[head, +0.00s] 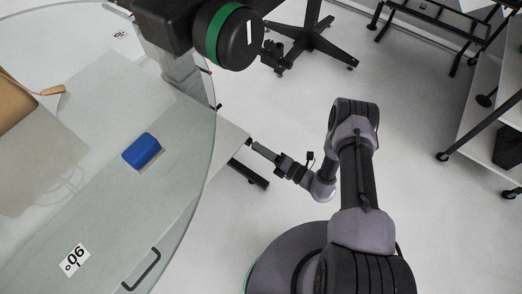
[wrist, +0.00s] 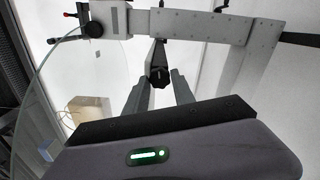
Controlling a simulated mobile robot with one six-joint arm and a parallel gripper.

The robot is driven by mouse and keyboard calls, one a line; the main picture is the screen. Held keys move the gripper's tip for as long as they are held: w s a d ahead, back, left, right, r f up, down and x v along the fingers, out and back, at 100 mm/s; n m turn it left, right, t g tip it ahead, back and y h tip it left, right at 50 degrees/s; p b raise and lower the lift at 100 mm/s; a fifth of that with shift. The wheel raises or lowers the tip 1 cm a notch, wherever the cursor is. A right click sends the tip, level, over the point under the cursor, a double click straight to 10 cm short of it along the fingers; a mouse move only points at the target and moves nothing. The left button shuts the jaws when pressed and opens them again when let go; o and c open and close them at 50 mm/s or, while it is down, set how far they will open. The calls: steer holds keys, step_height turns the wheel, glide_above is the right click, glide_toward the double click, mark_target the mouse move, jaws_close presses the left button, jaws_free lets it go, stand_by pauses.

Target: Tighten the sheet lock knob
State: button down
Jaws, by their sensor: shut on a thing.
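The sheet lock knob (wrist: 158,67) is a small black knob under the light metal beam, in the middle of the wrist view. My gripper (wrist: 158,79) has its two grey fingers on either side of it and is shut on it. In the head view my gripper (head: 257,147) reaches left to the edge of the turntable's frame, and the black knob (head: 248,141) shows at its tips. The knob's exact turn cannot be told.
The round glass turntable (head: 203,170) fills the left, with a blue block (head: 141,151) on it. A black and green camera-like unit (head: 228,35) hangs above. A metal beam (wrist: 185,25) spans the top of the wrist view.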

steer(key=shift+m, duration=0.9)
steer(key=c, duration=1.1)
jaws_free()
steer(key=shift+o, duration=0.2)
steer(key=p+v, duration=0.4)
steer(key=v, duration=1.3)
steer(key=shift+s, duration=0.2)
steer(key=shift+d+f, duration=0.1)
steer(key=shift+d, duration=0.05)
